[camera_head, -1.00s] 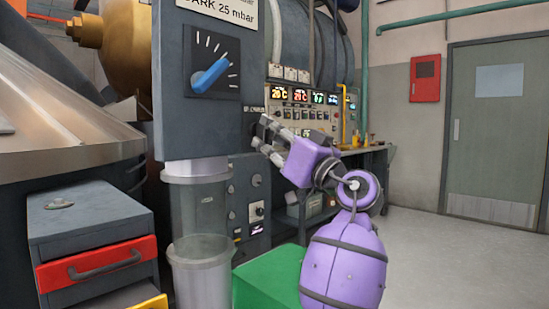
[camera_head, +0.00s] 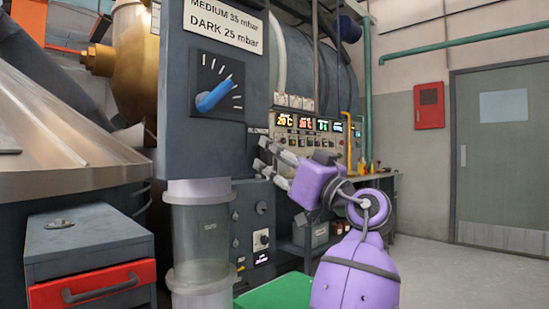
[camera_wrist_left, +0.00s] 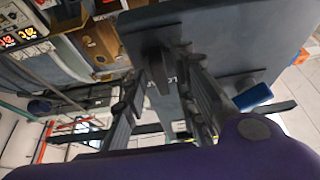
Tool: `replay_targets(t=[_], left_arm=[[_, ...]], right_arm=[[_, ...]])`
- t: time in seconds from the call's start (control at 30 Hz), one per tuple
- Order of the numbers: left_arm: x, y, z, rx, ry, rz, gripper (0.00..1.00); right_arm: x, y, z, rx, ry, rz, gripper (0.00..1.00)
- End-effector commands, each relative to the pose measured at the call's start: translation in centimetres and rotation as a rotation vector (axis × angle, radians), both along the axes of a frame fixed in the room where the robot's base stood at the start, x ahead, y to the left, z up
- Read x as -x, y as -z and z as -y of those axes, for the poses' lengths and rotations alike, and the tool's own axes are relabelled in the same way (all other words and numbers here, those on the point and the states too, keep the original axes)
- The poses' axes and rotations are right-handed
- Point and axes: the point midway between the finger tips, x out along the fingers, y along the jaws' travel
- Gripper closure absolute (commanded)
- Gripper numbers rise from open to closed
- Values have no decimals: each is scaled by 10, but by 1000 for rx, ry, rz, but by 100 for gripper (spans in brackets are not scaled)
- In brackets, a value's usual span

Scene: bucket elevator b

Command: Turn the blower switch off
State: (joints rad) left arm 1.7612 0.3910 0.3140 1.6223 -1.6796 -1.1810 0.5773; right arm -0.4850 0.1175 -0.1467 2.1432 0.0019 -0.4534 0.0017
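The blower switch (camera_wrist_left: 158,62) is a dark lever or knob on a dark plate in the left wrist view. Its lettering beside it is partly covered. In the head view only part of the blower label (camera_head: 258,131) shows, at the right edge of the grey control cabinet (camera_head: 205,145), and the switch itself cannot be made out there. My left gripper (camera_head: 261,153) is at that edge, its two fingers apart. In the wrist view the left gripper (camera_wrist_left: 160,78) has a finger on either side of the switch. I cannot tell whether they touch it. My right gripper is not in view.
A blue knob (camera_head: 214,95) is on the cabinet's front, with a clear cylinder (camera_head: 200,240) below. An instrument panel (camera_head: 300,143) with lit displays stands behind my gripper. A drawer unit (camera_head: 85,245) and a green box (camera_head: 275,293) are low in front. Open floor lies at right.

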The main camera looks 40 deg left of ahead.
Motion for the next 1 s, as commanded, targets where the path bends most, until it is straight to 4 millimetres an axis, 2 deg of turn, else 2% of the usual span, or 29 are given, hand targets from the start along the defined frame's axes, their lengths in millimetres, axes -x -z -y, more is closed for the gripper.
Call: replay_targets(t=[0.27,0.4,0.57,0.8,1.0], left_arm=[[0,0,0,-2,-1,-2,69],[0,3,8,-2,0,-2,69],[1,14,34,-2,3,-4,69],[5,33,81,-2,2,-3,69],[7,43,105,-1,1,-1,69]], right_arm=[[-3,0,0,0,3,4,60],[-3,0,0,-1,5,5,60],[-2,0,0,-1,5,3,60],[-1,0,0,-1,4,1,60],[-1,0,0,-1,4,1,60]])
